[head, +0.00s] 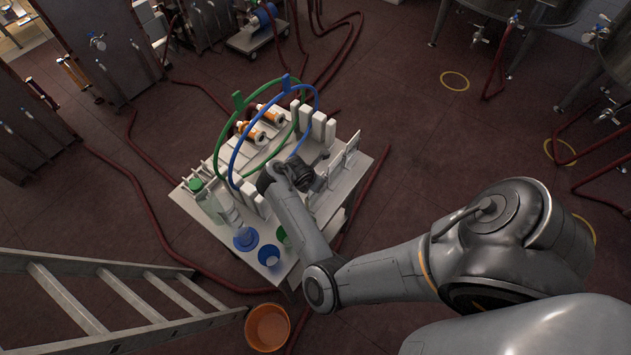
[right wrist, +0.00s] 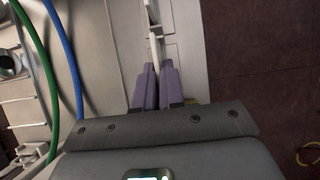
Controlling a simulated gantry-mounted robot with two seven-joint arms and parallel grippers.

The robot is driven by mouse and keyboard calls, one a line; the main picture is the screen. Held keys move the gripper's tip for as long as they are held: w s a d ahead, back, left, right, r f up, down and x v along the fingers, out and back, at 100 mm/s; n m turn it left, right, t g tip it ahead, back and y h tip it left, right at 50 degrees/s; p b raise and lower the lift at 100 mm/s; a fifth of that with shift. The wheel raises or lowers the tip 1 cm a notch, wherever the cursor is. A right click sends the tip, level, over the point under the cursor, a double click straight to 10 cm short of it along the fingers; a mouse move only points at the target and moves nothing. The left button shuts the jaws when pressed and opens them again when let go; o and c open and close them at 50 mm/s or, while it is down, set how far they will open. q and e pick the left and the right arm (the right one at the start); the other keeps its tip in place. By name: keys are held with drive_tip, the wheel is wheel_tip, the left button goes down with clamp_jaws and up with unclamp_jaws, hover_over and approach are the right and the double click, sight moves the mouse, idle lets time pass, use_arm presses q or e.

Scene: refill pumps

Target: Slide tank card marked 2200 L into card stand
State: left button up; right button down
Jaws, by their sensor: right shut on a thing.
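My right gripper (right wrist: 158,70) has purple fingers and is shut on a thin white card (right wrist: 155,35), seen nearly edge-on in the right wrist view. In the head view my right gripper (head: 322,178) is over the right part of the cart top, beside upright white plates (head: 350,148) that look like cards or their stand. I cannot tell which one is the held card, nor read any marking. A pale strip with slots (right wrist: 168,25) lies beneath the card in the wrist view; whether the card touches it is unclear. My left gripper is not in view.
A ladder (head: 110,300) and orange bucket (head: 267,327) stand in front. Red hoses cross the floor.

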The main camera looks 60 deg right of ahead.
drive_tip(key=shift+f+b, duration=0.25)
drive_tip(key=shift+b, duration=0.1)
drive_tip(key=c, duration=1.2)
unclamp_jaws()
drive_tip(key=shift+a, duration=0.1)
drive_tip(key=shift+o, duration=0.2)
